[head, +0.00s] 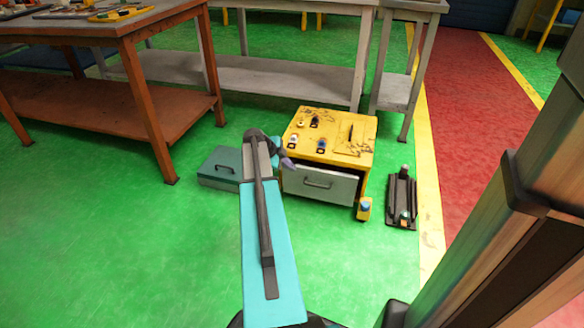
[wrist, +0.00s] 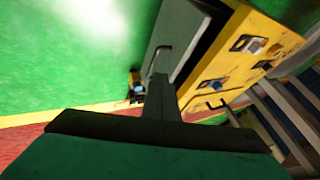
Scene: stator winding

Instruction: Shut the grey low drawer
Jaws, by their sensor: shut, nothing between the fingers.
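The grey drawer (head: 335,187) is low in the yellow cabinet (head: 366,162) and has a dark bar handle (head: 318,183). In the wrist view the grey drawer front (wrist: 182,32) stands out from the yellow cabinet (wrist: 232,50), with a dark gap between them, so it is partly open. My gripper (head: 289,164) is at the drawer's upper left in the head view, partly hidden by my arm. In the wrist view my gripper (wrist: 160,82) is shut and empty, its tip close to the handle; I cannot tell whether it touches.
A grey-green box with a handle (head: 218,170) lies on the floor left of the cabinet. A black rack (head: 401,200) stands to the right. An orange workbench (head: 135,115) is at the left, and grey tables (head: 290,78) are behind. The green floor in front is clear.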

